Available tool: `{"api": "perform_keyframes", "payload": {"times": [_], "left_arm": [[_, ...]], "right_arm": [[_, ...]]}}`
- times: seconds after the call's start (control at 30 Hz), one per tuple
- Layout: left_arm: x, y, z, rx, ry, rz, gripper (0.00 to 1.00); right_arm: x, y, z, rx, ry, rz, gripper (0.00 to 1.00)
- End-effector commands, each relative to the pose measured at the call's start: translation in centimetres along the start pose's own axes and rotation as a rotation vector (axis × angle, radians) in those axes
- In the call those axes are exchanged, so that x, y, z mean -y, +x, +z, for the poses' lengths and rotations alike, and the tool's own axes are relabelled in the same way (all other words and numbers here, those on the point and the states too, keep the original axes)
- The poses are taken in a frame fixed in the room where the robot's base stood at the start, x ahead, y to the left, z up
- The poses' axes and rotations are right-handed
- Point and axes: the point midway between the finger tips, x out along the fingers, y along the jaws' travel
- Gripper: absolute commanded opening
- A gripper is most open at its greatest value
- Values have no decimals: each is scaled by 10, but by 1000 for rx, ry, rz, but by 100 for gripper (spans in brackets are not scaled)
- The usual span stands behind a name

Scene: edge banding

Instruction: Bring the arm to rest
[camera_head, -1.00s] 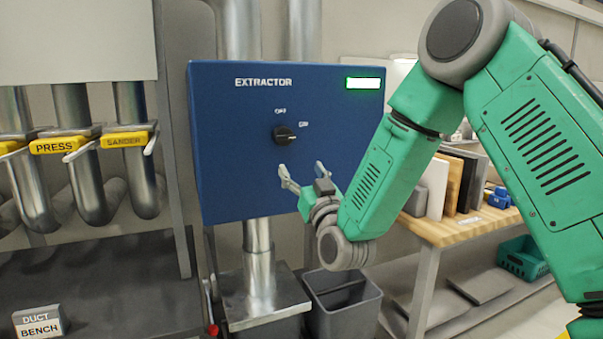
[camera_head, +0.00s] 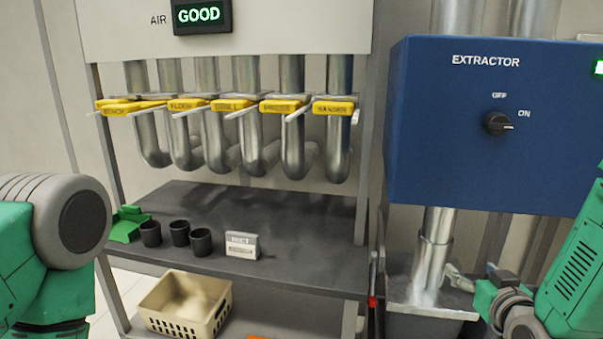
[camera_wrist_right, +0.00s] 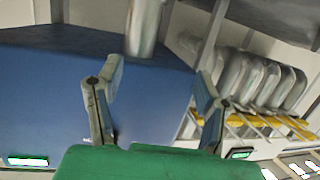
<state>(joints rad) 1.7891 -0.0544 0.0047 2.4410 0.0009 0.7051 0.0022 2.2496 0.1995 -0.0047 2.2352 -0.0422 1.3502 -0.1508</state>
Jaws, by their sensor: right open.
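My right gripper (camera_head: 473,272) is at the lower right of the head view, in front of the metal duct and below the lower edge of the blue extractor box (camera_head: 440,165). Its fingers are apart with nothing between them. In the right wrist view the two fingers of the right gripper (camera_wrist_right: 160,80) are spread, with the blue box (camera_wrist_right: 50,105) beyond them. The black knob (camera_head: 498,123) on the box points toward ON, and the gripper is clear of it. Part of my left arm shows at the left edge; its gripper is out of view.
Several ducts with yellow gate handles (camera_head: 283,107) hang above a dark bench (camera_head: 310,225). On it stand black cups (camera_head: 179,233), a label block (camera_head: 242,245) and a green part (camera_head: 127,224). A beige basket (camera_head: 186,302) sits below. A display (camera_head: 200,14) reads GOOD.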

Motion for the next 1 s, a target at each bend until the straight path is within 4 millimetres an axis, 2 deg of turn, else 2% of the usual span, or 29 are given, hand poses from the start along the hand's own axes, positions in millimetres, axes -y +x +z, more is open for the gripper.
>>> {"api": "perform_keyframes", "payload": {"times": [0.03, 0.1, 0.17, 0.2, 0.27, 0.3, 0.37, 0.4, 0.5, 0.6, 0.7, 0.8, 1.0], "left_arm": [[0, 0, 0, 0, 0, 0, 100], [0, 0, 0, 0, 0, 0, 100], [0, 0, 0, 0, 0, 0, 100], [0, 0, 0, 0, 0, 0, 100], [0, 1, 0, 0, 0, 0, 100], [0, 1, 0, 0, 0, 0, 100], [0, 1, 0, 0, 0, 0, 100], [0, 1, 0, 0, 0, 0, 100], [0, 1, 0, 0, 0, 0, 100], [0, 1, 0, 0, 0, 0, 100], [0, 1, 0, 0, 0, 0, 100], [0, 1, 0, 0, 0, 0, 100], [0, 1, 0, 0, 0, 0, 100]], "right_arm": [[9, -10, 39, 110, -9, -22, 61], [20, -29, 89, 259, -16, -48, 61], [27, -50, 130, 388, -24, -67, 61], [31, -66, 157, 473, -29, -77, 61], [36, -92, 194, 602, -36, -90, 61], [39, -112, 217, 689, -43, -98, 61], [42, -144, 249, 815, -51, -106, 61], [43, -166, 267, 896, -58, -109, 61], [43, -216, 302, 1072, -74, -114, 61], [42, -255, 322, 1199, -88, -114, 61], [41, -278, 332, 1273, -96, -112, 61], [40, -287, 335, 1300, -98, -111, 61], [40, -287, 335, 1300, -98, -111, 61]]}}
